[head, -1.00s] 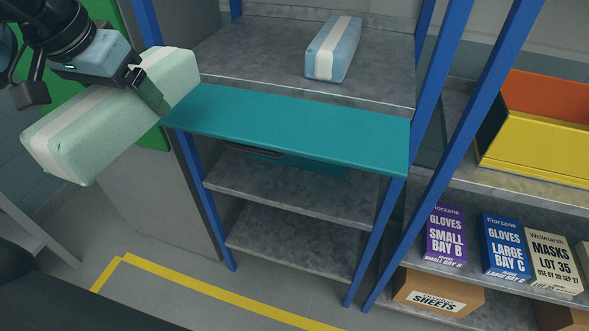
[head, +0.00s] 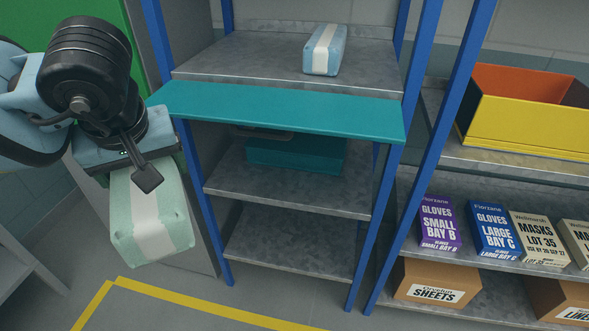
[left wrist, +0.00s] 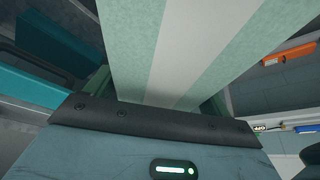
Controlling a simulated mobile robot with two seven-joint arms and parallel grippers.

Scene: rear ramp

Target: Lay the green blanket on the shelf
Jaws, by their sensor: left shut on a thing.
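The green blanket (head: 178,215), a folded block with a white band, hangs in my left gripper (head: 135,168) at the left of the head view. The gripper is shut on its upper end, and the arm hides part of it. The blanket also fills the top middle of the left wrist view (left wrist: 125,40). It is in the air, left of the shelf rack and apart from it. The rack has blue posts and grey shelves; its upper shelf (head: 240,62) holds a blue bundle (head: 325,50) at the right, with bare room to the left. My right gripper is not in view.
A teal panel (head: 280,112) juts out at the front, below the upper shelf. A teal object (head: 295,153) is beneath it; the lower shelves (head: 290,240) look bare. At right, another rack holds a yellow bin (head: 520,130) and several boxes. Yellow tape (head: 200,307) marks the floor.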

